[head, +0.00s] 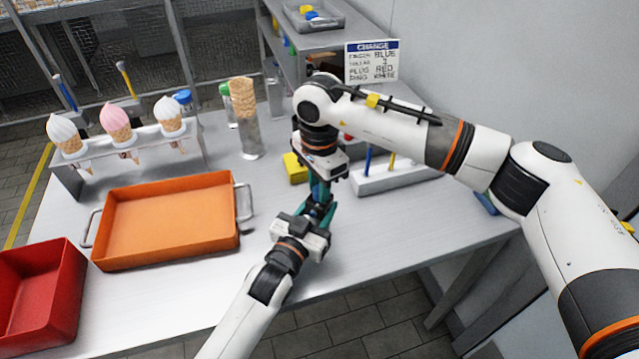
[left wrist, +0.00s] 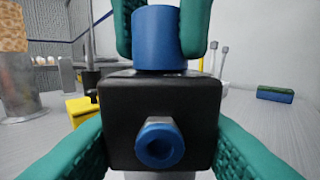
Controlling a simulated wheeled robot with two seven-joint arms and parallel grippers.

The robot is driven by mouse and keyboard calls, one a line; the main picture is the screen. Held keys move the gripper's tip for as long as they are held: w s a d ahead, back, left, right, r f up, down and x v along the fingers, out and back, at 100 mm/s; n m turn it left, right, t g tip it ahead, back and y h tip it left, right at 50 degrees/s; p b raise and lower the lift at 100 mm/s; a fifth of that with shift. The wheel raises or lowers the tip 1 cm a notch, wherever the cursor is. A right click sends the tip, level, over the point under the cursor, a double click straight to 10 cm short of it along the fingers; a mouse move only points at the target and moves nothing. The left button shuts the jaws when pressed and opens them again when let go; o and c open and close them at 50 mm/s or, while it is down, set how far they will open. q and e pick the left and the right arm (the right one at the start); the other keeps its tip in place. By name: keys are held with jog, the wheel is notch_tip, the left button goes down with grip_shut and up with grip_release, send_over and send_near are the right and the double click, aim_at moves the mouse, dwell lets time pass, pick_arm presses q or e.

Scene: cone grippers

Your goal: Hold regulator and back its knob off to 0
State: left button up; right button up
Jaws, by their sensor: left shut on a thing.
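The regulator has a black box body (left wrist: 160,98) with a blue hex fitting (left wrist: 158,143) on its near face and a round blue knob (left wrist: 159,38) on top. My left gripper (head: 316,212) has its teal fingers (left wrist: 160,150) on both sides of the body, shut on it. My right gripper (head: 322,186) comes from above; its teal fingertips (left wrist: 160,25) flank the knob left and right. Whether they press on the knob cannot be told. In the head view the grippers hide most of the regulator. No scale on the knob is readable.
An orange tray (head: 100,262) and a red bin (head: 70,275) stand left. A cone rack (head: 70,182) and a cone holder (head: 249,142) stand behind. A yellow block (head: 294,168) and a grey tool block (head: 400,178) are near my right gripper. A shelf is at the back.

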jog(key=shift+c, duration=1)
jog(key=shift+m, duration=0.4)
jog(key=m, duration=0.4)
jog(key=shift+m, duration=0.3)
jog(key=m, duration=0.4)
jog(key=shift+m, duration=0.3)
jog(key=m, duration=1)
jog(key=shift+m, duration=0.4)
